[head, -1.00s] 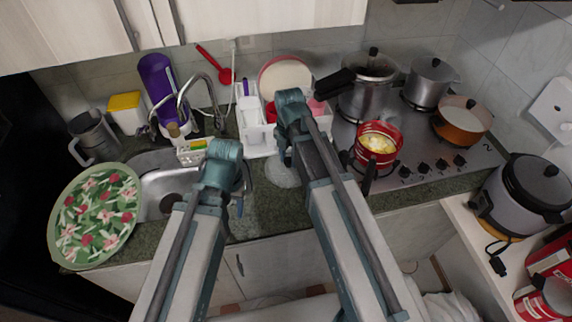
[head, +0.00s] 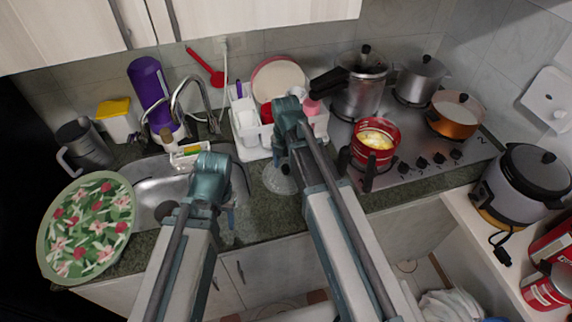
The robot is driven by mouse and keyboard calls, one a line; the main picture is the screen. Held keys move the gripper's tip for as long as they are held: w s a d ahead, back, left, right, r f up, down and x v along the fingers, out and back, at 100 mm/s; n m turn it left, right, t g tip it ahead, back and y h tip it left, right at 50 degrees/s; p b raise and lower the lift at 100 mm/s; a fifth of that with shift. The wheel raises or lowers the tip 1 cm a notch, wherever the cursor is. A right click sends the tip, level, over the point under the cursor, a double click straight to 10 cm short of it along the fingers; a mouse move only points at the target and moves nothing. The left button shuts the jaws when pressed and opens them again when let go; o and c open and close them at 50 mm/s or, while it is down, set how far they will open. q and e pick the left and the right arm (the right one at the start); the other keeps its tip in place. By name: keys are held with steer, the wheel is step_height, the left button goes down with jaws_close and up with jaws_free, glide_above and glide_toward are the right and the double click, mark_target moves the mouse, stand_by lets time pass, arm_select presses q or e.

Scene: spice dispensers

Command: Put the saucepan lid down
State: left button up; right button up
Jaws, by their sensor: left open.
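A pale, see-through round lid (head: 279,180) with a small knob shows on or just above the counter, in front of the dish rack. My right arm covers its right side. My right gripper is mostly hidden behind its own arm beside the lid; I cannot tell whether its jaws touch the lid. My left gripper (head: 229,197) is over the right part of the sink, left of the lid, mostly behind its own wrist. It is open, with nothing seen in it.
A white dish rack (head: 250,152) stands behind the lid. A red pot (head: 374,147) with yellow food, a pressure cooker (head: 360,92), a steel pot (head: 420,82) and an orange pan (head: 455,116) are on the stove. A floral tray (head: 88,228) is left of the sink (head: 150,185).

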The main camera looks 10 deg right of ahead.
mark_target(286, 167)
step_height(286, 167, up, 12)
steer(key=p, duration=1.2)
arm_select(q)
step_height(286, 167, up, 12)
steer(key=shift+r, duration=0.15)
arm_select(e)
steer(key=s+a+m, duration=0.4)
steer(key=s+m, duration=0.3)
steer(key=m, duration=0.5)
steer(key=s+a+m+h, duration=0.1)
steer(key=s+a+m, duration=0.4)
steer(key=s+m, duration=0.3)
steer(key=m, duration=0.3)
steer(key=shift+a+r+m, duration=0.2)
steer(key=shift+a+m, duration=0.1)
steer(key=shift+m, duration=0.1)
arm_select(q)
step_height(286, 167, down, 9)
steer(key=b, duration=0.8)
steer(key=shift+b, duration=0.4)
arm_select(e)
step_height(286, 167, down, 9)
steer(key=shift+f, duration=0.1)
arm_select(q)
steer(key=shift+r, duration=0.15)
arm_select(e)
steer(key=shift+r, duration=0.25)
